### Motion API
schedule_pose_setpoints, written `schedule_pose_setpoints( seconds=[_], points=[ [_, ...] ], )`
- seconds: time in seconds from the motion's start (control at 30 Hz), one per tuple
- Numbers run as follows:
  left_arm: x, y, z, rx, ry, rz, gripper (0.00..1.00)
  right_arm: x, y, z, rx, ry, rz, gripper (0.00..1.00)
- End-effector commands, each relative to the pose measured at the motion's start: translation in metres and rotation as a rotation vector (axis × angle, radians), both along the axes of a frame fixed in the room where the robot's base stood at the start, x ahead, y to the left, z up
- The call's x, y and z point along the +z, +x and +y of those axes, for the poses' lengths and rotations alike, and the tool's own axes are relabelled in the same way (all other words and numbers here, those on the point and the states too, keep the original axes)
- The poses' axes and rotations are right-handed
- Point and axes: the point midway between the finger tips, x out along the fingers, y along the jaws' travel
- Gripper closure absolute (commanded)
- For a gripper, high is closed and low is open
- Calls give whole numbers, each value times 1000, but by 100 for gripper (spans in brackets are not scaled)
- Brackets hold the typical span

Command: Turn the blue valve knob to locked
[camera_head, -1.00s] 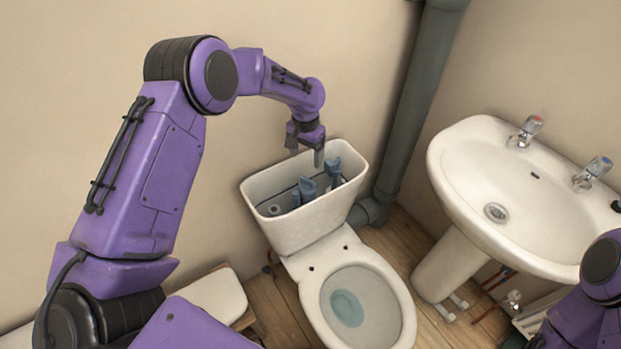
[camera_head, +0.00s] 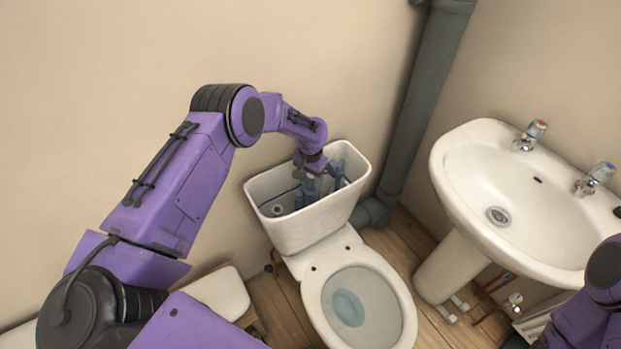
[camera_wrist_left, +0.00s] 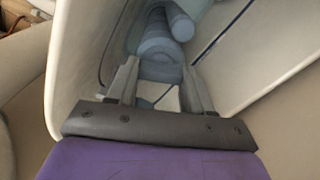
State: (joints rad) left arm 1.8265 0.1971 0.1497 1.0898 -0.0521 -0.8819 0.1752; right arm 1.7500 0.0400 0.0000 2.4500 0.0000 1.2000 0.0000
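The blue valve knob (camera_wrist_left: 160,58) appears in the left wrist view as a ribbed blue-grey cylinder inside the white toilet cistern (camera_head: 300,232). In the head view, blue fittings (camera_head: 338,172) stand in the open cistern, and my gripper partly covers one of them. My left gripper (camera_head: 312,172) points down into the cistern. In the left wrist view its two fingers (camera_wrist_left: 162,84) are apart, with the blue cylinder between and just beyond their tips. I cannot tell whether they touch it. My right gripper is out of view; only part of the right arm shows at lower right.
The cistern walls stand close around my left gripper. The toilet bowl (camera_head: 388,318) is in front, a grey pipe (camera_head: 420,100) rises to the right, and a sink (camera_head: 470,165) with two taps stands further right. A white lid-like slab (camera_head: 222,292) lies at lower left.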

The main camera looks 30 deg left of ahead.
Motion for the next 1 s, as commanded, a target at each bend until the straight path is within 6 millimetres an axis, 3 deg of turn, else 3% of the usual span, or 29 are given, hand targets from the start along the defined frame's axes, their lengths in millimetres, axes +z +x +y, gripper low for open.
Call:
schedule_pose_setpoints(
  seconds=[0.07,0.23,0.53,0.87,0.9,0.93,1.0],
  points=[
    [0,0,0,0,0,0,80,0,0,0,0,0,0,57],
    [-2,0,0,-47,0,-1,80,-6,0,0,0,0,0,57],
    [-1,0,0,-404,0,-1,80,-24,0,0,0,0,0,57],
    [0,0,0,-438,1,0,80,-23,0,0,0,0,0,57],
    [0,0,0,-438,1,0,37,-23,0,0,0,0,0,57],
    [0,0,0,-437,1,0,27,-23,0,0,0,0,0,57],
    [0,0,0,-437,1,0,23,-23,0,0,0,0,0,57]
  ],
)
